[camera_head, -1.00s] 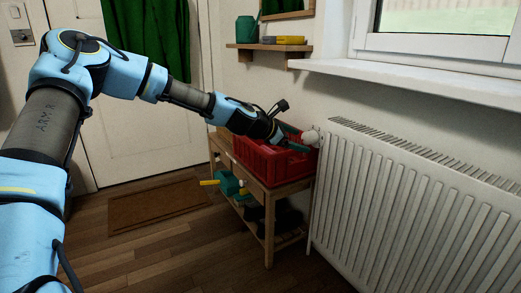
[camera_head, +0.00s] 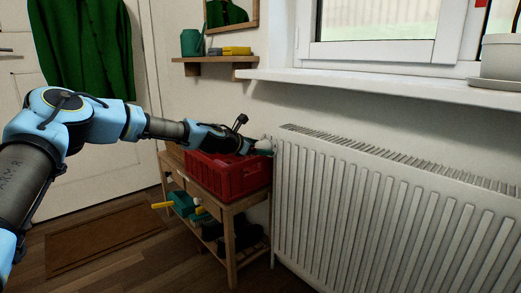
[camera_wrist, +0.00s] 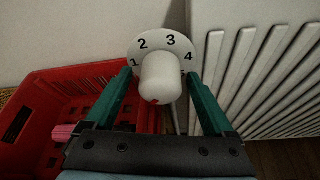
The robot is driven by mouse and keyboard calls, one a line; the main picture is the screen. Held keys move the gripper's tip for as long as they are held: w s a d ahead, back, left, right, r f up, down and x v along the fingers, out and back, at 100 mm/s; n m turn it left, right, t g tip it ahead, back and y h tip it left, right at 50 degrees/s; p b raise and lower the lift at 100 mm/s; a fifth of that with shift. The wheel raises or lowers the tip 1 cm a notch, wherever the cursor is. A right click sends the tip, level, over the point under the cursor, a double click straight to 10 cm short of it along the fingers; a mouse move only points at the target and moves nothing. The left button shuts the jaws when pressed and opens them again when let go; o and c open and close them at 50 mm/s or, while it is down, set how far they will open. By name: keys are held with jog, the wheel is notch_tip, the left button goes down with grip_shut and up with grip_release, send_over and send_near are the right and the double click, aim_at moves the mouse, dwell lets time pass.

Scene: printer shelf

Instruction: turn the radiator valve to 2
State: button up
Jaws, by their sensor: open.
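The radiator valve has a white rounded knob (camera_wrist: 160,80) in front of a white dial plate (camera_wrist: 155,43) with black numbers; 1, 2, 3 and 4 are readable, and a further mark is partly hidden. A small red mark shows on the knob's near end, toward the bottom of the wrist view. My gripper (camera_wrist: 158,84) is open, with one green finger on each side of the knob; I cannot tell whether either touches it. In the head view the valve (camera_head: 264,145) is small at the radiator's upper left end, with my gripper (camera_head: 252,149) at it.
The white radiator (camera_head: 370,210) stands right of the valve. A red crate (camera_head: 232,178) sits on a wooden rack (camera_head: 232,215) just below and left of my gripper. The window sill (camera_head: 370,88) runs above. A green tool with yellow parts (camera_head: 182,203) sticks out from the rack.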

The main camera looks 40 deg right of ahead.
jog(key=shift+d, duration=0.15)
jog(key=shift+c, duration=0.2)
jog(key=c, duration=1.3)
